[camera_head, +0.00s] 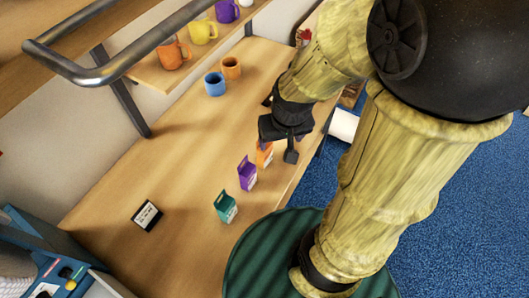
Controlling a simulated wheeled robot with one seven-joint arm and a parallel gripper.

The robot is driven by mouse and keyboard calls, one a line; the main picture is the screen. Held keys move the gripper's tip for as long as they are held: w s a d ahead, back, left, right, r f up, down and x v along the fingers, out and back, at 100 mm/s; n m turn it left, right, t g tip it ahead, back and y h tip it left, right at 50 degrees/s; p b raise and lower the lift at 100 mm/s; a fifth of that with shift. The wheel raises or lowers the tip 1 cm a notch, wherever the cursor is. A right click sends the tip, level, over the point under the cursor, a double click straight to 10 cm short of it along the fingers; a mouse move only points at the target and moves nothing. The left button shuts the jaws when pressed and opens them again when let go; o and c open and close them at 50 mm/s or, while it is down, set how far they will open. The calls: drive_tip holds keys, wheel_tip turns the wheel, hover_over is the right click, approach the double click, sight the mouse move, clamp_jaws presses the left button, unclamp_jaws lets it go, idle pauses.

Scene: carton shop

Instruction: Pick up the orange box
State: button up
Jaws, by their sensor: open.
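The orange box (265,156) is a small carton with a white lower part, standing on the wooden table near its right edge. My gripper (277,150) is just above and around the top of the orange box, partly hiding it. Its jaws are open. A purple box (247,174) stands just in front-left of the orange one, and a green box (226,206) stands farther along the same row. Whether the fingers touch the orange box cannot be told.
A blue mug (214,84) and an orange mug (231,68) stand at the back of the table (150,175). A shelf above holds more mugs (172,53). A black-and-white card (147,215) lies at left. A metal rail (110,68) crosses upper left.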

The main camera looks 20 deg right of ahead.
drive_tip(key=b+x, duration=0.2)
drive_tip(key=s+b+x, duration=0.1)
drive_tip(key=b+x, duration=0.1)
drive_tip(key=shift+f+b, duration=0.35)
drive_tip(key=shift+f, duration=0.05)
